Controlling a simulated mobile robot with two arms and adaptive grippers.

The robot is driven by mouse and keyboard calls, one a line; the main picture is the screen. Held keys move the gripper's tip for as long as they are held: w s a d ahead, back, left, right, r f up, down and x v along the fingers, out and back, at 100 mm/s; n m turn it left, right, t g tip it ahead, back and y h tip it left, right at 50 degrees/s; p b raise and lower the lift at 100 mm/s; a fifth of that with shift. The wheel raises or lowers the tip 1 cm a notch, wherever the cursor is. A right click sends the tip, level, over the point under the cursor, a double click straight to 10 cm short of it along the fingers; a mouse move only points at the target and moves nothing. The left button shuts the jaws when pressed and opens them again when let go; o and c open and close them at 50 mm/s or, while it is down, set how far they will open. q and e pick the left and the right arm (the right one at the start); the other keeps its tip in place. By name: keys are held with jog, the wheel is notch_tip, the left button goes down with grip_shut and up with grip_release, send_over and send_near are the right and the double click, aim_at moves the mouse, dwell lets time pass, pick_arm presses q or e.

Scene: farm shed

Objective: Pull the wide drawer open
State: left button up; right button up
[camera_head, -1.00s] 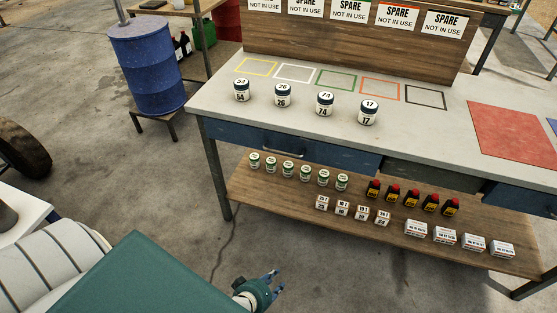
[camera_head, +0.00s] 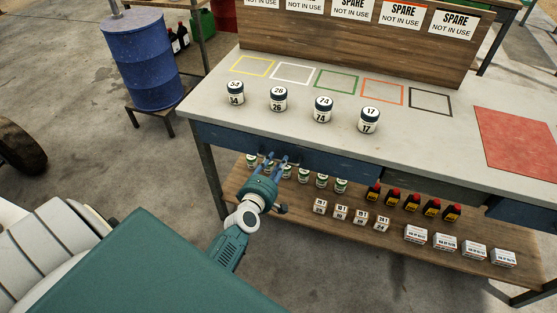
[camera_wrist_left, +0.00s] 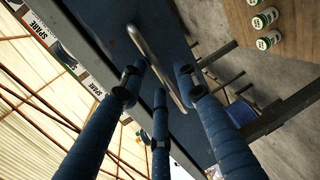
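The wide drawer (camera_head: 340,165) is the long blue front under the left part of the workbench top; it looks shut. Its metal bar handle (camera_wrist_left: 150,55) shows in the left wrist view; the gripper partly covers it in the head view. My left gripper (camera_head: 280,161) is in front of the handle. No firm contact with the handle can be made out. My right gripper is not in view.
The workbench top (camera_head: 430,140) bears several numbered jars, such as jar 17 (camera_head: 368,120). The lower shelf (camera_head: 290,217) holds green-labelled jars, red-capped bottles (camera_head: 412,202) and small boxes (camera_head: 416,235) below the drawer. A blue barrel (camera_head: 142,60) stands left of the bench. Floor in front is clear.

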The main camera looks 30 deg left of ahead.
pick_arm(q)
jog(key=shift+x, duration=1.1)
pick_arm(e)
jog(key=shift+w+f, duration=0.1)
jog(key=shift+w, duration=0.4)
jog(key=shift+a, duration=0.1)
pick_arm(q)
grip_shut()
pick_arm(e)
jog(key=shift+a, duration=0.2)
pick_arm(q)
jog(key=shift+s+d, duration=0.1)
jog(key=shift+s, duration=0.05)
